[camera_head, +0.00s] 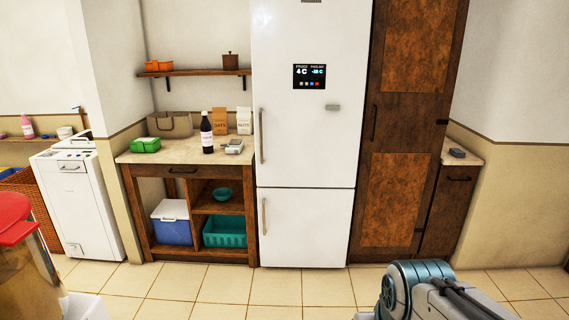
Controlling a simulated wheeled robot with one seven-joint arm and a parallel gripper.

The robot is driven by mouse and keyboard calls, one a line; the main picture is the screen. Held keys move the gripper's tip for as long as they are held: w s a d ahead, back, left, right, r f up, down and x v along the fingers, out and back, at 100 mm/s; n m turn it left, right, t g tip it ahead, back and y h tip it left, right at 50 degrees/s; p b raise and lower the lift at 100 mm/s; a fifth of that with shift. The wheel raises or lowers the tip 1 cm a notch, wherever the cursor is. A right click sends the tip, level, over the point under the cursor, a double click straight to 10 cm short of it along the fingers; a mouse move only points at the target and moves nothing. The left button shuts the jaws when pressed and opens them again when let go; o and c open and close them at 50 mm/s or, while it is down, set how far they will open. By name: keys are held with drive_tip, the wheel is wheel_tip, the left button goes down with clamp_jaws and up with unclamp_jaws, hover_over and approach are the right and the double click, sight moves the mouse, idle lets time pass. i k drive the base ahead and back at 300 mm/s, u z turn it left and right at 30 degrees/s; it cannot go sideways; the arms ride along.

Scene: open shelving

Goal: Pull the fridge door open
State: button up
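The white fridge (310,140) stands in the middle of the back wall. Its tall upper door (300,150) is closed, with a dark display (309,77) on it. A vertical door handle (262,135) runs along the door's left edge. A lower door (305,228) is closed too, with its own shorter handle (264,216) at the left. Part of my arm shows at the bottom right, well short of the fridge and low to the floor. My gripper's fingers are not in the picture.
Left of the fridge is a wooden counter (140,157) with a dark bottle (206,132), boxes and a green container. A tall wooden cabinet (403,140) adjoins on the right. A red-topped object (12,215) stands at the near left. The tiled floor (285,285) before the fridge is clear.

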sight(308, 136)
drive_tip(key=i, duration=2.85)
drive_tip(key=u, duration=3.3)
drive_tip(key=i, duration=1.05)
drive_tip(key=z, duration=2.8)
